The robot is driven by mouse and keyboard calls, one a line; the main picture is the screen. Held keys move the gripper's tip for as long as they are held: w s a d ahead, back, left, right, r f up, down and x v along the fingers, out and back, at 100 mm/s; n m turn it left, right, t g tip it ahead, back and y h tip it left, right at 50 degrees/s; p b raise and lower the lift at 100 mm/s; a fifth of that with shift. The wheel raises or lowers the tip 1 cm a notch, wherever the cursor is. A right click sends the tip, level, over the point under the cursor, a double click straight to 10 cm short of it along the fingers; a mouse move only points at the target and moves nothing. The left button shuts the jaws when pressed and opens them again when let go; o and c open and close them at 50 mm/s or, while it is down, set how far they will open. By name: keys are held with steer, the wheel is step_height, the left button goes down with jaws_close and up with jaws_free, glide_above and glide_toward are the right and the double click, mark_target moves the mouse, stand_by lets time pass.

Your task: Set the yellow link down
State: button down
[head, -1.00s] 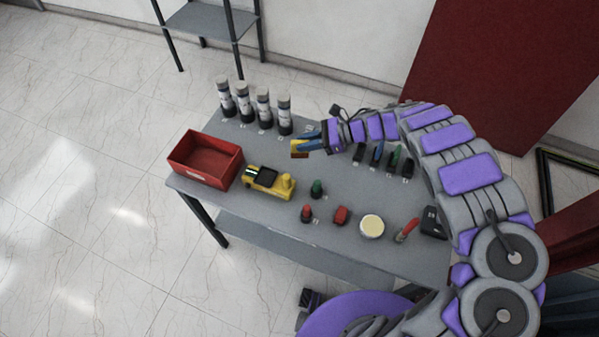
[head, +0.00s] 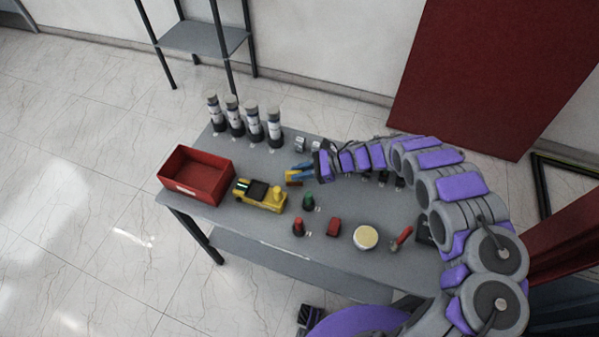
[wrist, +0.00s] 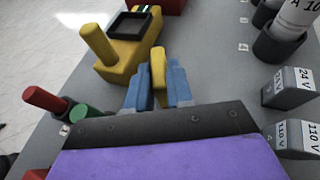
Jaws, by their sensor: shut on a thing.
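The yellow link (wrist: 158,72) is a small yellow piece held between the blue fingers of my gripper (wrist: 158,90) in the wrist view. In the head view, my gripper (head: 303,172) is over the grey table, with the yellow link (head: 291,180) showing at its fingertips. It is just right of the yellow device (head: 262,196) with a dark top, which also shows ahead of the fingers in the wrist view (wrist: 128,48). I cannot tell whether the link touches the table.
On the table (head: 340,207) stand a red bin (head: 197,176), several grey-white cylinders (head: 253,122), a green knob (head: 308,201), red pieces (head: 333,227) and a round cream-topped item (head: 365,237). Labelled grey blocks (wrist: 290,90) stand right of my fingers.

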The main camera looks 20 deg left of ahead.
steer(key=shift+a, duration=0.15)
steer(key=c, duration=1.1)
jaws_free()
steer(key=shift+a+f, duration=0.1)
steer(key=shift+a, duration=0.25)
steer(key=shift+o, duration=0.5)
steer(key=shift+d, duration=0.1)
steer(key=v, duration=1.2)
steer(key=shift+d, duration=0.2)
